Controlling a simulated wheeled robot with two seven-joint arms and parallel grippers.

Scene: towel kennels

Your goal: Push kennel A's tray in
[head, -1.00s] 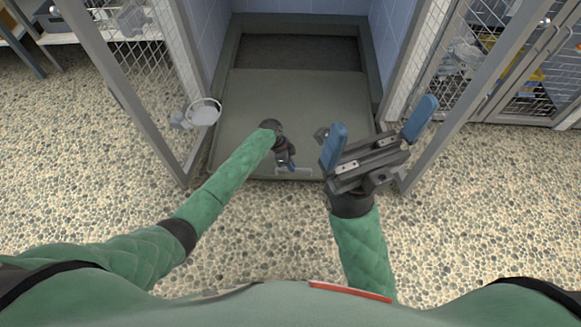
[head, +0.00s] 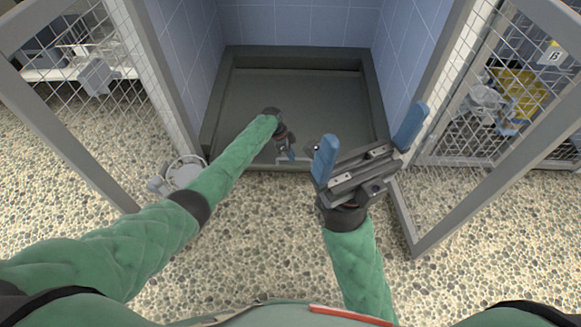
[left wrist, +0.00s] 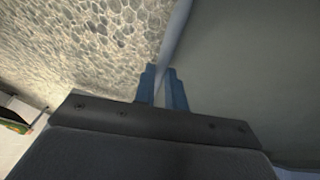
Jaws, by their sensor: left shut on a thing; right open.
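Kennel A's tray (head: 300,95) is a flat grey-green tray lying on the floor between blue tiled walls. It fills most of the dark frame (head: 215,105) around it, with its back edge close to the back of the frame. My left gripper (head: 290,153) is at the tray's front edge, near a pale handle. In the left wrist view its blue fingers (left wrist: 163,70) are shut on a thin grey edge or bar of the tray (left wrist: 250,70). My right gripper (head: 371,128) is open and empty, held above the tray's front right corner.
A mesh door (head: 170,95) stands open on the left, with a round white bowl (head: 186,171) on it. Another mesh door (head: 450,205) stands open on the right. Beyond it is a neighbouring kennel with a B label (head: 554,53). The pebbled floor (head: 270,250) in front is clear.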

